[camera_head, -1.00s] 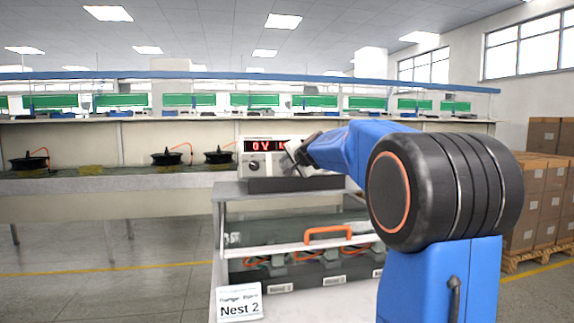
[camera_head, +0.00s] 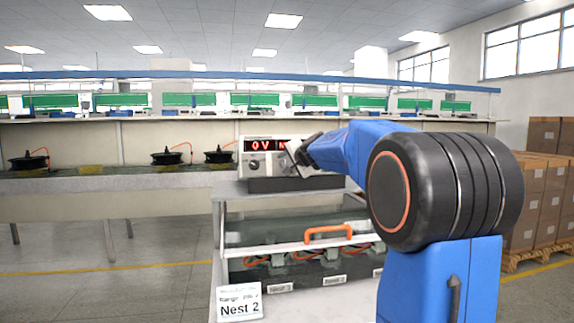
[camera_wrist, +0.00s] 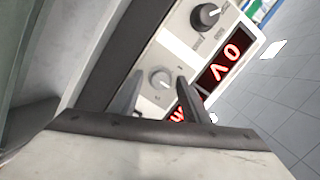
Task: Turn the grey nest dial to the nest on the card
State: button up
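The tester (camera_head: 257,178) stands on a shelf, its red display (camera_head: 262,145) reading "0V" followed by characters partly hidden by my gripper. In the wrist view, the grey dial (camera_wrist: 160,78) with a white pointer mark sits on the tester's pale front panel. My gripper (camera_wrist: 160,88) is open, one finger on each side of the dial in that picture; I cannot tell whether they touch it. In the head view, my gripper (camera_head: 300,150) is at the tester's front and the grey dial is hidden. The white card (camera_head: 240,302) reads "Nest 2".
A black knob (camera_wrist: 206,16) sits beside the grey dial on the panel. Below the tester is a clear cover with an orange handle (camera_head: 328,232) over labelled nests with orange cables. Hub motors (camera_head: 167,157) stand on the bench behind; stacked cartons (camera_head: 538,190) are at right.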

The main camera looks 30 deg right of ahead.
jog(key=shift+s, duration=0.1)
jog(key=v, duration=1.7)
jog(key=shift+s, duration=0.1)
